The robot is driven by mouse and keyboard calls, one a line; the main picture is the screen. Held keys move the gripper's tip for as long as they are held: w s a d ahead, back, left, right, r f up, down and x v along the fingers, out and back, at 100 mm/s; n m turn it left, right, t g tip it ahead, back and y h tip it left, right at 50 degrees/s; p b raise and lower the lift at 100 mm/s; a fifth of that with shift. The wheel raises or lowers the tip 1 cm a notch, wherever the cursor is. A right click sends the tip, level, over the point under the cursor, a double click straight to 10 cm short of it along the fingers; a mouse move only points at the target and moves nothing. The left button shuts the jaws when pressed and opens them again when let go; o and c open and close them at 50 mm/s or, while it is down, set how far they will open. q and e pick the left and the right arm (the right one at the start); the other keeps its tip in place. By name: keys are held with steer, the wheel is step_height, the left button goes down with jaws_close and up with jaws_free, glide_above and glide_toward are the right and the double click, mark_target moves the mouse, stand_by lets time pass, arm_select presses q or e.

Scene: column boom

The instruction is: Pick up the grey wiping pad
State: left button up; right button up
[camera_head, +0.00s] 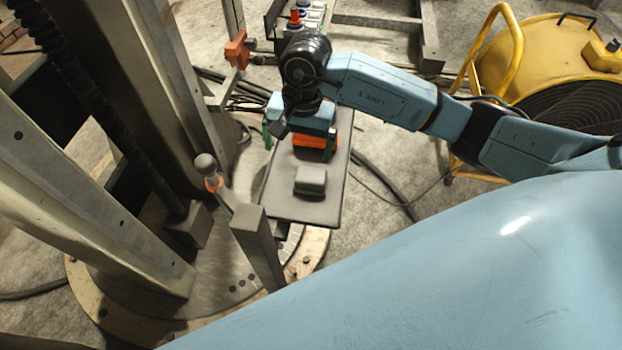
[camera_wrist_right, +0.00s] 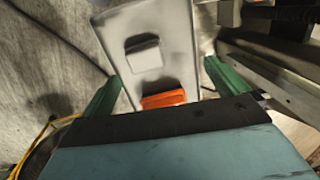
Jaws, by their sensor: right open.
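The grey wiping pad (camera_head: 311,180) is a small block lying on a grey tray-like plate (camera_head: 285,207). In the right wrist view the pad (camera_wrist_right: 143,56) lies beyond an orange block. My right gripper (camera_head: 299,146) is over the far part of the plate, and the pad lies on the near side of it, clear of the fingers. Its two green fingers are spread wide, and they show in the right wrist view (camera_wrist_right: 160,74) with nothing gripped. My left gripper does not show.
The orange block (camera_head: 315,141) lies between my right gripper's fingers and the pad, partly hidden. A grey lever with a round knob (camera_head: 206,163) stands left of the plate. A steel column (camera_head: 175,70) is at the left, a yellow fan (camera_head: 545,55) at the upper right.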

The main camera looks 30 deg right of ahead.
mark_target(311, 176)
steer(key=shift+h, duration=0.6)
steer(key=f, duration=0.2)
steer(key=d+f, duration=0.1)
steer(key=f, duration=0.2)
steer(key=d+f+b, duration=0.1)
steer(key=f, duration=0.1)
steer(key=shift+w+d+f, duration=0.15)
steer(key=shift+d+f, duration=0.05)
steer(key=shift+f, duration=0.2)
steer(key=f, duration=0.2)
steer(key=s+f, duration=0.1)
steer(key=f, duration=0.1)
steer(key=shift+d+f, duration=0.1)
steer(key=shift+f, duration=0.55)
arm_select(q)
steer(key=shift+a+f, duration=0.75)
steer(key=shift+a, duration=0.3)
arm_select(e)
steer(key=shift+w, duration=0.1)
steer(key=c, duration=1.1)
